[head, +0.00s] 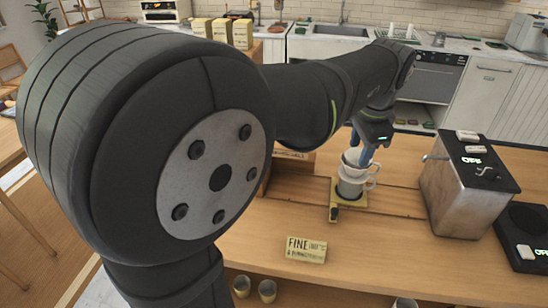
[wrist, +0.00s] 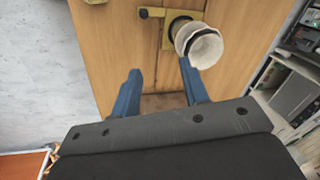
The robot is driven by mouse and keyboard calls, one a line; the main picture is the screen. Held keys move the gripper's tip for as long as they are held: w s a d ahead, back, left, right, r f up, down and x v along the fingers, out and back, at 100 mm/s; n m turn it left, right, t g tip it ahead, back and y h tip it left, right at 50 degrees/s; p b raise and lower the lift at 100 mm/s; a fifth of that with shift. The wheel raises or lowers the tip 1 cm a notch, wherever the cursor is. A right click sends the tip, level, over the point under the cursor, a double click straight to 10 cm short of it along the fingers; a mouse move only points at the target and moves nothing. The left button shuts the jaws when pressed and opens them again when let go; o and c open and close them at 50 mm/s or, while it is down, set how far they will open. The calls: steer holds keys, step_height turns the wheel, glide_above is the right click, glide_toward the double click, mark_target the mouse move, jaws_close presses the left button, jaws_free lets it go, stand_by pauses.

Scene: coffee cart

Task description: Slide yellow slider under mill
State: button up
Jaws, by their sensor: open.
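The yellow slider (head: 335,198) lies on the wooden counter, with a dark knob at its near end. It also shows in the wrist view (wrist: 167,35), with the knob at its left end. I cannot pick out the mill for certain.
A metal box (head: 462,190) with a crank and "OFF" labels stands right of the slider. A black device (head: 525,237) is at the right edge. A yellow "FINE" sign (head: 306,249) stands in front. A wooden block (head: 293,160) is partly hidden by my arm.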

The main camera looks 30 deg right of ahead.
step_height(320, 180, down, 6)
steer(key=w+r+n+g+y, duration=0.1)
steer(key=w+n+g+y, duration=0.1)
steer(key=w+n, duration=0.15)
steer(key=n, duration=0.1)
glide_toward(335, 210)
step_height(335, 210, down, 10)
steer(key=shift+s+a+f, duration=0.1)
steer(key=shift+f, duration=0.05)
steer(key=shift+c, duration=0.2)
